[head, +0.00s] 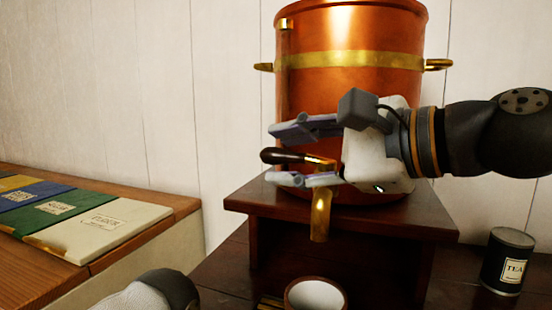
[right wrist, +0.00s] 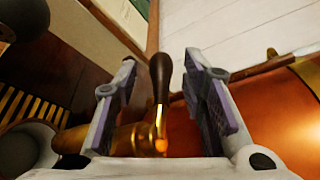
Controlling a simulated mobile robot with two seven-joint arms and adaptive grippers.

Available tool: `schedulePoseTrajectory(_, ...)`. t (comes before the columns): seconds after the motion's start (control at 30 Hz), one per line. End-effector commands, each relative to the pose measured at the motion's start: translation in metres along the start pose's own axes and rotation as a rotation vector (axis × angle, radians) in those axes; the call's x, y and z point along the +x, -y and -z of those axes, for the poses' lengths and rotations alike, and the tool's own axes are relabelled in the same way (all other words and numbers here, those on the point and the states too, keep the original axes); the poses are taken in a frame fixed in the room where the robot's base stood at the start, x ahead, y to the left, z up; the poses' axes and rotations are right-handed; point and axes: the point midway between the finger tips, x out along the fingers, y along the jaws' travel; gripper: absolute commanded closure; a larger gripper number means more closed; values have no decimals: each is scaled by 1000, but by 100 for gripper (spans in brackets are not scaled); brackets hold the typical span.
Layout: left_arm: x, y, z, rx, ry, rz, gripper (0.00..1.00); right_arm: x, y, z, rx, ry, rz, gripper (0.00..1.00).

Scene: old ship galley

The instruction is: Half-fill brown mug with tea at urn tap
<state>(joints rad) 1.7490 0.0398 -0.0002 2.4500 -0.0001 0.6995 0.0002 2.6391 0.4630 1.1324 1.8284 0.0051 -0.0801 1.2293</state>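The copper urn (head: 350,95) stands on a dark wooden stand, with a brass tap spout (head: 321,215) pointing down at its front. The tap lever has a dark wooden handle (head: 284,156) pointing left. My right gripper (head: 277,154) is open, one finger above and one below the handle. In the right wrist view the handle (right wrist: 160,75) stands between the spread fingers, with gaps visible. The brown mug (head: 288,297) is below the spout, cut by the bottom edge; its visible inside is pale. My left gripper is not in view; part of my left arm shows at bottom left.
A black tea tin (head: 507,262) stands to the right of the stand (head: 350,219). A slatted brass grille (right wrist: 30,107) lies by the mug. A wooden counter (head: 38,272) at left carries several labelled coloured packs (head: 101,228). A pale plank wall is behind.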

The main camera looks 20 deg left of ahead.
Motion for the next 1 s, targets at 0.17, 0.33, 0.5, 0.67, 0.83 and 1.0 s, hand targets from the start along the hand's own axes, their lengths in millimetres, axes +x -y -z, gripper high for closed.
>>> schedulePoseTrajectory(0.17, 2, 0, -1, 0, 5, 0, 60, 25, 0, -1, -1, 0, -1, 62)
schedulePoseTrajectory(0.33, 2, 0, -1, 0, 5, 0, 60, 30, 1, -1, -2, 0, 1, 62)
schedulePoseTrajectory(0.5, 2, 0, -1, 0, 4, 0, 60, 29, 1, -1, -2, 0, 1, 69)
schedulePoseTrajectory(0.67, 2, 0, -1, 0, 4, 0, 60, 29, 1, -1, -2, 0, 1, 100)
schedulePoseTrajectory(0.83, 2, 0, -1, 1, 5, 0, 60, 29, 1, -1, -2, 1, 0, 100)
schedulePoseTrajectory(1.0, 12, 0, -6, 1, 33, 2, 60, 32, -2, 4, -12, 87, -55, 100)
